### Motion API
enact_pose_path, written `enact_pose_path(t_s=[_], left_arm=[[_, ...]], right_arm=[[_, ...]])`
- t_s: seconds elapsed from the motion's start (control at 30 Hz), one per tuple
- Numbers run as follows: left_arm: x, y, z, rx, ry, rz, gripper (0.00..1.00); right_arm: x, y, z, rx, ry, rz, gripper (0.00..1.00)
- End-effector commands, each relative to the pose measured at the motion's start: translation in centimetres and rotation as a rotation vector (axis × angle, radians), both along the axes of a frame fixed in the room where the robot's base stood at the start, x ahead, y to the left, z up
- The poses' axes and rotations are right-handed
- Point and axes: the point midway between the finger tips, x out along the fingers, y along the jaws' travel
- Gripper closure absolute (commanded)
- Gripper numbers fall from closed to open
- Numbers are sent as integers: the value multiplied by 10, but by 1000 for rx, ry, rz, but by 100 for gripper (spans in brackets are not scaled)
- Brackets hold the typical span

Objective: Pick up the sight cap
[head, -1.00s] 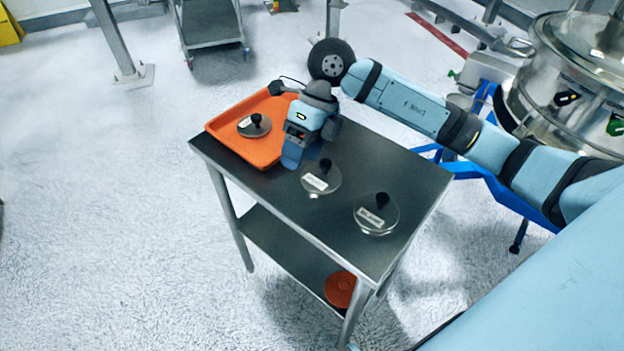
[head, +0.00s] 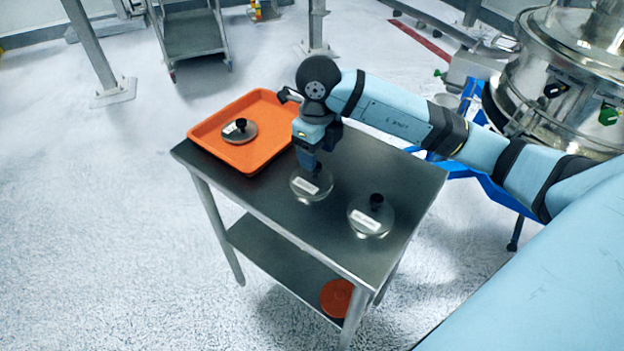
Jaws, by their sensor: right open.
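One sight cap (head: 304,190) lies on the dark table (head: 265,194) under my right gripper. Another sight cap (head: 365,222) lies on the table to its right, nearer the front. A third sight cap (head: 240,138) sits in the orange tray (head: 205,133). My right gripper (head: 312,172) points down at the middle cap's knob and is open. The fingers hide most of that knob, and I cannot tell whether they touch it. My left gripper is not in view.
The orange tray takes up the table's far left part. A red-orange round item (head: 337,298) lies on the lower shelf. A large steel sifter vessel (head: 565,85) on a blue frame stands at the right. The table's front left is bare.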

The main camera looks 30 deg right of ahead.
Motion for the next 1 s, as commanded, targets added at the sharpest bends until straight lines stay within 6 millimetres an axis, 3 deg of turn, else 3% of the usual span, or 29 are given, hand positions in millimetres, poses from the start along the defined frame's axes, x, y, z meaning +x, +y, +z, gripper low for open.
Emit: enact_pose_path(t_s=[0.3, 0.53, 0.8, 1.0], left_arm=[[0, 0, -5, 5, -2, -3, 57], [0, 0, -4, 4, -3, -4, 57], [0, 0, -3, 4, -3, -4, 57], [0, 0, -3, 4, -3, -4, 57]], right_arm=[[1, 2, -44, 1, 1, -1, 40], [1, 1, -46, 0, 0, 0, 40], [1, 1, -46, 0, 0, 0, 97], [1, 1, -45, 0, 0, 0, 97]])
